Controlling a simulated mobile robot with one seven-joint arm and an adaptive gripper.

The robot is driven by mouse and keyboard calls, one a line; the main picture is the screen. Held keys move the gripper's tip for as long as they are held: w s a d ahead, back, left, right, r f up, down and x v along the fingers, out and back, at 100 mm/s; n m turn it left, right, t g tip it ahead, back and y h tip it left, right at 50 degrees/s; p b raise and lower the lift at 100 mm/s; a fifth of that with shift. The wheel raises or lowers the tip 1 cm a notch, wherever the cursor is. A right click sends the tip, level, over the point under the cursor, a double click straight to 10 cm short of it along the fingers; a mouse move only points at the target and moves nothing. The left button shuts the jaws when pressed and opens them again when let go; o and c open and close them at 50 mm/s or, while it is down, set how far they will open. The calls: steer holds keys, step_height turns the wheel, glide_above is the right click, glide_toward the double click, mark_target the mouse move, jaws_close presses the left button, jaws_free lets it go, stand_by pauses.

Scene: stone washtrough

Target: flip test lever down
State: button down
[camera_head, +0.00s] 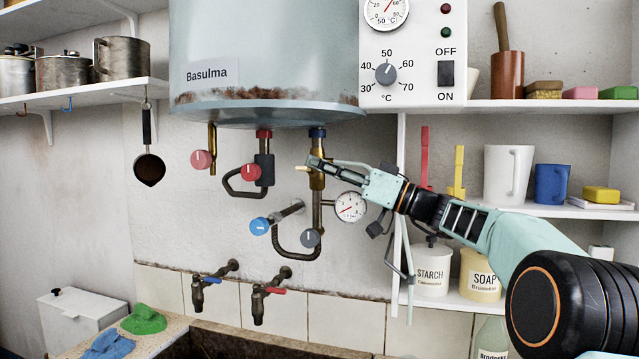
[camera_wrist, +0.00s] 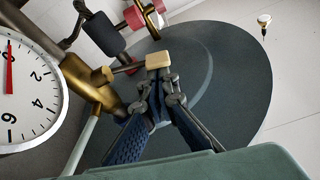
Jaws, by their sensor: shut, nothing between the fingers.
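The test lever (camera_head: 302,168) is a short rod with a cream tip, sticking out to the left from the brass valve (camera_head: 317,181) under the boiler. In the wrist view its cream tip (camera_wrist: 158,61) stands at the end of a dark stem from the brass body (camera_wrist: 92,84). My gripper (camera_head: 313,161) is shut and empty, reaching in from the right in front of the valve. In the wrist view its fingertips (camera_wrist: 159,84) are right by the cream tip; I cannot tell whether they touch it. My gripper partly hides the valve's upper part.
The boiler (camera_head: 265,60) hangs directly above. A pressure gauge (camera_head: 350,207) sits just below my gripper. A red knob (camera_head: 251,172), a grey knob (camera_head: 310,237) and a blue knob (camera_head: 260,226) are close by. Shelves with a white jug (camera_head: 507,174) stand at right.

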step_height(320, 180, down, 2)
steer(key=n+g+b, duration=0.1)
steer(key=n+b, duration=0.1)
steer(key=n+g+b, duration=0.1)
steer(key=n+b, duration=0.1)
steer(key=b, duration=0.1)
steer(key=shift+s+f+n+y, duration=0.1)
steer(key=shift+s+n+y, duration=0.05)
steer(key=shift+n+y, duration=0.2)
steer(key=n+g, duration=0.1)
steer(key=n, duration=0.1)
steer(key=f+n+g+b, duration=0.1)
steer(key=n, duration=0.2)
steer(key=shift+f+n+g, duration=0.15)
steer(key=shift+n+g, duration=0.1)
steer(key=shift+g, duration=0.15)
step_height(320, 180, up, 4)
steer(key=s, duration=0.2)
steer(key=w+b+v, duration=0.1)
steer(key=v, duration=0.8)
steer(key=shift+s+d+f, duration=0.15)
steer(key=shift+s+f, duration=0.25)
steer(key=shift+f, duration=0.05)
